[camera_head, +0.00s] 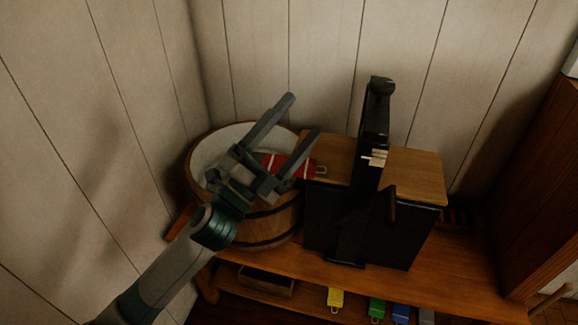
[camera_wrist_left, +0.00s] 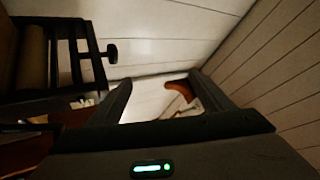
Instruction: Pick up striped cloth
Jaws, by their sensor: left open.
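A red cloth with white stripes (camera_head: 300,168) shows in the head view, behind my left gripper's fingers, between the barrel and the wooden-topped black box. Part of it is hidden by the gripper, and I cannot tell what it rests on. A pale loop shows at its right end. My left gripper (camera_head: 303,115) is open, with its fingers pointing up and right over the barrel. In the left wrist view the open fingers (camera_wrist_left: 160,92) have no cloth that I can make out between them. My right gripper is not in view.
A wooden barrel (camera_head: 268,228) with a pale inside stands in the corner. Right of it is a black box (camera_head: 325,217) with a wooden top and a tall black device (camera_head: 374,135). A lower shelf holds yellow (camera_head: 336,298), green (camera_head: 377,307) and blue (camera_head: 400,313) pieces.

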